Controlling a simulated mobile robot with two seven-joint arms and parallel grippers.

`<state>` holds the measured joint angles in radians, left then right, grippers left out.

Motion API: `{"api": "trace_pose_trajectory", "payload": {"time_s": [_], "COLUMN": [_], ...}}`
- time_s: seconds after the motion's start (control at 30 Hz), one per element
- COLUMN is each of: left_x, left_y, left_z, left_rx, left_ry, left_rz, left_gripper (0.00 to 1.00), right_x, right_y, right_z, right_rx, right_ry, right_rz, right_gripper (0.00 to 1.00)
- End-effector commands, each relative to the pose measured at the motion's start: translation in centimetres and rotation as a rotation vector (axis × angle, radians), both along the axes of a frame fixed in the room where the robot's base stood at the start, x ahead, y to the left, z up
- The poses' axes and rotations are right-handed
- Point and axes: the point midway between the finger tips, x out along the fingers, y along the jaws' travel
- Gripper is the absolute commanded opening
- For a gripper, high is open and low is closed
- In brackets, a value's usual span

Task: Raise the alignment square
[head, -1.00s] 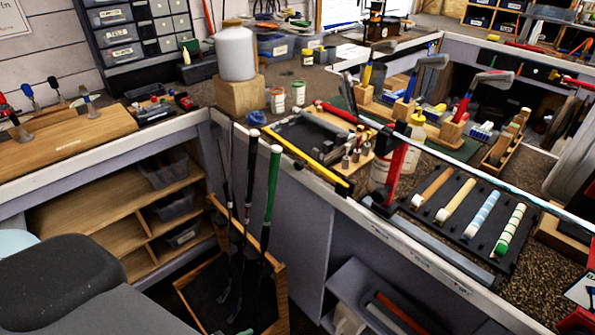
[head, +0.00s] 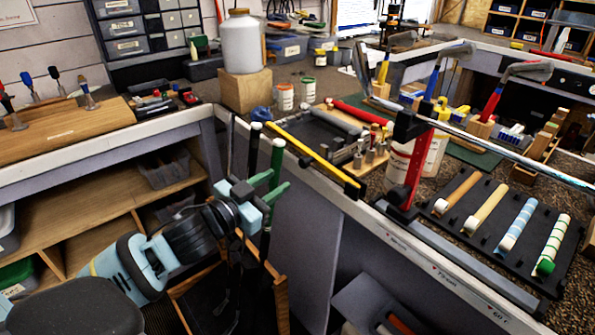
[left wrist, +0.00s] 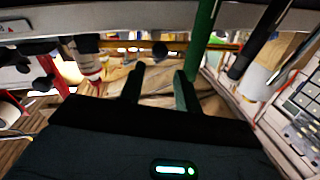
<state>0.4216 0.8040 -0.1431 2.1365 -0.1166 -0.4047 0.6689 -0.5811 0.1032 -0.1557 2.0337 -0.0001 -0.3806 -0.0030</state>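I cannot tell for sure which thing is the alignment square. A straight yellow bar with a dark end (head: 312,152) lies along the near edge of the bench, and it may be the square. My left gripper (head: 273,185) is raised in front of the bench, below and left of that bar. It is beside the green-gripped club (head: 275,160). In the left wrist view its two dark fingers (left wrist: 160,88) stand apart with nothing between them. The green shaft (left wrist: 205,40) passes just beyond the right finger. My right gripper is out of view.
A red and black clamp (head: 408,165) stands at the bench edge, with a long shaft running right from it. A black rack (head: 480,225) holds several coloured grips. A white bottle (head: 239,45) stands on a wooden block. Upright clubs crowd the space near my left gripper.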

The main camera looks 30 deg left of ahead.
Motion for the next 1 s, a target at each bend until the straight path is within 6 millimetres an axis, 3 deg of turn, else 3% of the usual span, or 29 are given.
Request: {"api": "trace_pose_trajectory", "payload": {"time_s": [0.27,0.7,1.0], "left_x": [0.8,5.9,7.6], "left_y": [-0.1,-1.1,-1.5], "left_z": [0.1,0.1,0.0], "left_rx": [0.0,0.0,0.0], "left_ry": [-0.002,-0.001,0.001], "left_rz": [0.002,0.001,0.0], "left_gripper": [0.33,0.33,0.33], "right_x": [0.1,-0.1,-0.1], "right_y": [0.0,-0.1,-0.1], "right_z": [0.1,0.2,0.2], "right_rx": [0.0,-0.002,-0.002], "right_ry": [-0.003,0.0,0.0], "right_rz": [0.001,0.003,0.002], "right_gripper": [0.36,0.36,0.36]}}
